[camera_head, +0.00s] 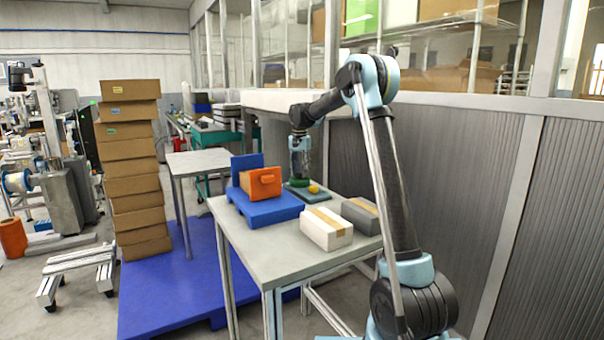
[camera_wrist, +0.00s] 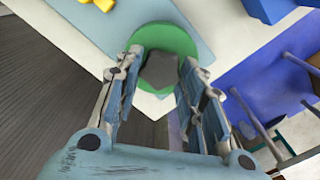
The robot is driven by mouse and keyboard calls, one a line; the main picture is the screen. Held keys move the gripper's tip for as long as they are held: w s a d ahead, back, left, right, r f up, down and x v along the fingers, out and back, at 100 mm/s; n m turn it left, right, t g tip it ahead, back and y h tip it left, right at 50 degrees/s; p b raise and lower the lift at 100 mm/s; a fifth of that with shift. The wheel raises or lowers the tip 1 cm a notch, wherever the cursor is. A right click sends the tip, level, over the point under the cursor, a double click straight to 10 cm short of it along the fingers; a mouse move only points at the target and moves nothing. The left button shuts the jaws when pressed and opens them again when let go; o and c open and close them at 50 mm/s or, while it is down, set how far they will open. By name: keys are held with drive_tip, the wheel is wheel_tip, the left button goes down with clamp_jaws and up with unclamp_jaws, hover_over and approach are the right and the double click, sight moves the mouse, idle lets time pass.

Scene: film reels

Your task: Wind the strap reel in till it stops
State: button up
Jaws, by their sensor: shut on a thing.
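The strap reel is a green disc (camera_head: 299,183) on a flat blue-grey plate (camera_head: 322,198) at the far end of the table, with a yellow piece (camera_head: 314,189) beside it. In the wrist view the green disc (camera_wrist: 180,38) has a dark grey knob (camera_wrist: 162,72) on top. My gripper (camera_head: 299,174) points down over the reel. In the wrist view its two fingers (camera_wrist: 163,62) stand either side of the knob and are shut on it. The yellow piece also shows at the top left there (camera_wrist: 103,3). No strap can be made out.
A white taped carton (camera_head: 325,232) and a grey carton (camera_head: 360,213) stand nearer on the table (camera_head: 262,246). A corrugated wall (camera_head: 460,180) is close on the right.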

sight(300, 173)
drive_tip(key=o, duration=1.1)
drive_tip(key=shift+a, duration=0.1)
drive_tip(key=shift+r, duration=0.15)
wheel_tip(300, 173, up, 12)
drive_tip(key=shift+f, duration=0.2)
